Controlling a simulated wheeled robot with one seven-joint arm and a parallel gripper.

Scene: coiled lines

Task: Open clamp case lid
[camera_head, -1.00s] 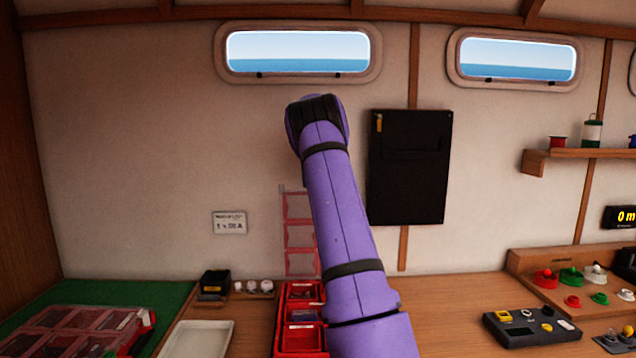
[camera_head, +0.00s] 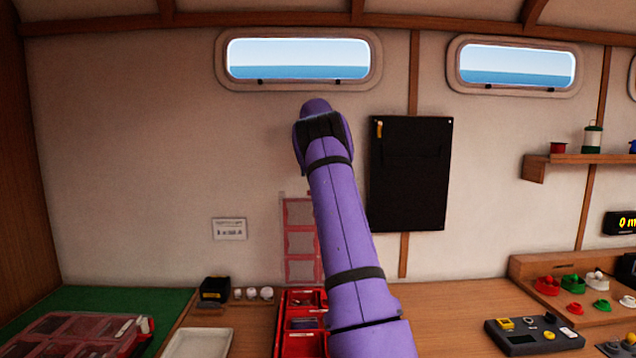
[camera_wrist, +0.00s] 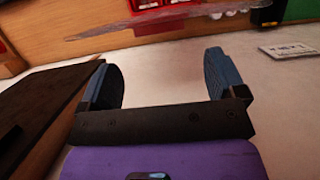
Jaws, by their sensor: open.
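My gripper (camera_wrist: 160,66) shows in the wrist view with its two blue-padded fingers wide apart and nothing between them. It is hidden behind my arm in the head view. A red case (camera_head: 294,340) with compartments stands open on the bench, partly behind my arm. Its clear, red-framed lid (camera_head: 300,241) stands upright by the wall. In the wrist view the lid (camera_wrist: 170,21) is a thin, see-through slanted strip beyond the fingers, apart from them. A second red case (camera_head: 75,335) with a clear lid lies shut at the left. I cannot tell which is the clamp case.
The second case lies on a green mat (camera_head: 160,300). A white tray (camera_head: 198,343), a small black box (camera_head: 214,289) and white knobs stand between the cases. A black wall panel (camera_head: 410,174) is close to my arm. A control box (camera_head: 530,335) is at the right.

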